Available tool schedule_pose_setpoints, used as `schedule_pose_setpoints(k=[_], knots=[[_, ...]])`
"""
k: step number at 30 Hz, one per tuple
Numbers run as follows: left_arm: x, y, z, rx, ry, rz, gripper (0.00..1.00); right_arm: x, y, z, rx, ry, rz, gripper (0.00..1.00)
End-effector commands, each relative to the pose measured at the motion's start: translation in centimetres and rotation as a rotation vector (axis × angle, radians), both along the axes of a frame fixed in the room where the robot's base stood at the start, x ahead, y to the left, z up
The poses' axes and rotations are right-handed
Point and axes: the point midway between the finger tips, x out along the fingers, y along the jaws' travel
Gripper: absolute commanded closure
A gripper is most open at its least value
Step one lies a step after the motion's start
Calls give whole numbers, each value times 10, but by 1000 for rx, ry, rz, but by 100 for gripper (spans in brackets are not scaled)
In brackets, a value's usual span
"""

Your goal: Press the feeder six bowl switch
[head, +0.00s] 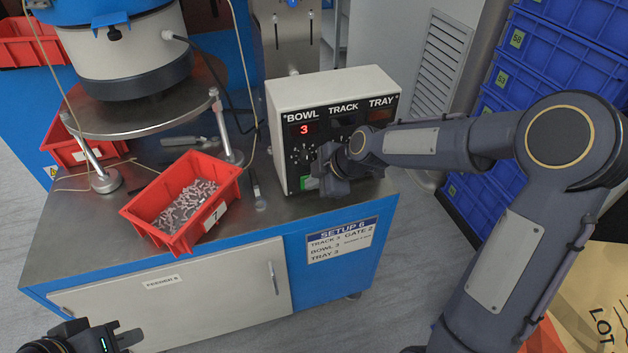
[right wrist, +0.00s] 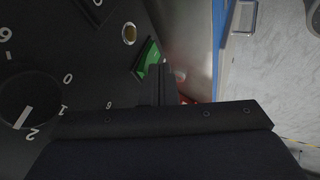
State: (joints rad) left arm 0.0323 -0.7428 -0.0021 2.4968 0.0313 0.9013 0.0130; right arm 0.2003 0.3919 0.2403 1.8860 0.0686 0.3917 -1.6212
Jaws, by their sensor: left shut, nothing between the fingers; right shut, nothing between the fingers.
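The control box (head: 330,88) stands on the bench, with BOWL, TRACK and TRAY columns on its black panel. The red BOWL display (head: 304,129) reads 3. The green switch (head: 308,183) sits low in the BOWL column; it also shows in the right wrist view (right wrist: 148,60). My right gripper (head: 325,172) is shut and empty at the panel, its fingertips close beside the green switch. Whether they touch it I cannot tell. My right gripper and arm hide much of the TRACK and TRAY columns. My left gripper (head: 112,338) is shut and empty at the bottom left, away from the bench.
A dial (right wrist: 30,100) is near my right gripper. A red bin of small metal parts (head: 152,233) stands on the bench, left of the box. The bowl feeder (head: 125,55) is behind it. A SETUP 6 card (head: 341,240) is on the bench front. Blue crates (head: 560,50) stand right.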

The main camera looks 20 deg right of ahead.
Motion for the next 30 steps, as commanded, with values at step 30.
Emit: schedule_pose_setpoints(k=[30], knots=[[0,0,17,0,-1,0,100,6,0,19,-1,46,1,100]])
